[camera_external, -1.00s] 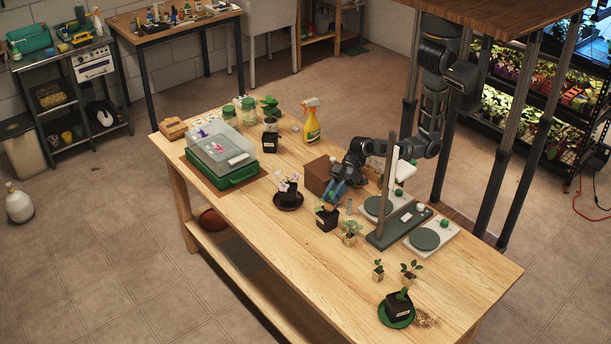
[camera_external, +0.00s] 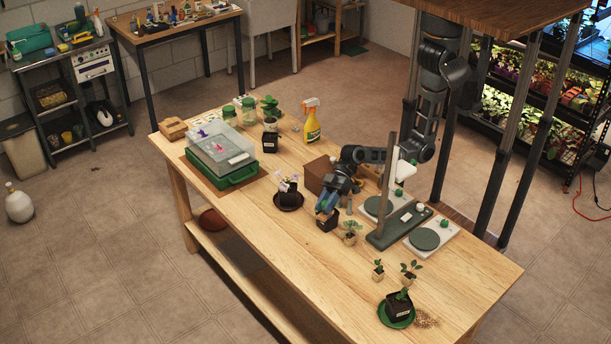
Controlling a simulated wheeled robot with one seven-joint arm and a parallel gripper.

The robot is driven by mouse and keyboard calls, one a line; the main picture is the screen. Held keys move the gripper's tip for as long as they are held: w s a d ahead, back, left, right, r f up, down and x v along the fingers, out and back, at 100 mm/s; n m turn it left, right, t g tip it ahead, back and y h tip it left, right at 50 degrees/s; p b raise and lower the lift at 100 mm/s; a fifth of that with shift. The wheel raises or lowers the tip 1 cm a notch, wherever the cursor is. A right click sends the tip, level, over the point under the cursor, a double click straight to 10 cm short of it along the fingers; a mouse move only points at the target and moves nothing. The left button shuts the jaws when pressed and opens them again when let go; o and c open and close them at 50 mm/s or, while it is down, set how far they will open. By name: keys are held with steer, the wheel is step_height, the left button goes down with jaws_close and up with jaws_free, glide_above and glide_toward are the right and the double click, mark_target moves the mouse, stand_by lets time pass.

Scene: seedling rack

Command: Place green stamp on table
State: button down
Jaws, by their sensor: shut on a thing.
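My gripper (camera_external: 329,204) is low over the middle of the table, directly above or at a small black pot (camera_external: 326,224), with its blue fingers pointing down. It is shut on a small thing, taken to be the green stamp. The fingers mostly hide it, and I cannot make out its shape. I cannot tell whether it touches the pot. The wooden table (camera_external: 262,226) is long and light, with bare wood left of and in front of the gripper.
A dark saucer with a potted plant (camera_external: 288,188) stands left of the gripper. A small seedling (camera_external: 350,232), an upright post (camera_external: 389,190) and weighing plates (camera_external: 426,239) stand to the right. A brown box (camera_external: 318,175) is behind. A potted plant on a green saucer (camera_external: 398,306) is front right.

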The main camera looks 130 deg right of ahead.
steer(key=shift+r, duration=0.1)
